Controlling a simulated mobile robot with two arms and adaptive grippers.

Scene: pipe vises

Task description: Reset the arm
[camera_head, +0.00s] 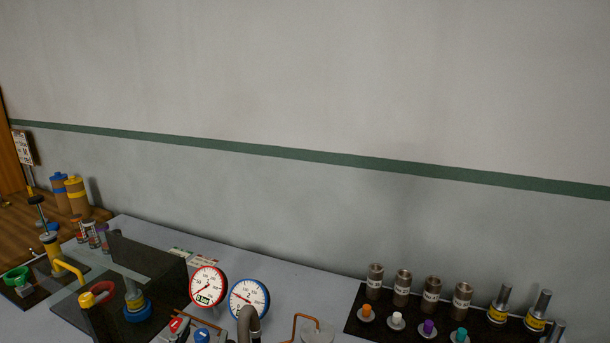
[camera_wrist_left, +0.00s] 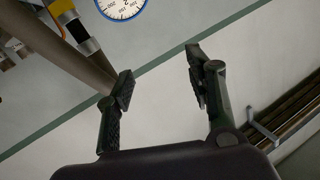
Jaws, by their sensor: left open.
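My left gripper (camera_wrist_left: 160,84) shows in the left wrist view, its two dark fingers spread apart with nothing between them. Beyond the fingers are the pale wall and its green stripe. I cannot clearly make out either gripper in the head view. My right gripper does not show in either view.
In the head view, a red-rimmed gauge (camera_head: 207,287) and a blue-rimmed gauge (camera_head: 249,299) stand on the grey bench (camera_head: 290,272). A black board (camera_head: 385,330) with several cylinders is at right. A gauge (camera_wrist_left: 122,6) and pipes (camera_wrist_left: 285,110) show in the wrist view.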

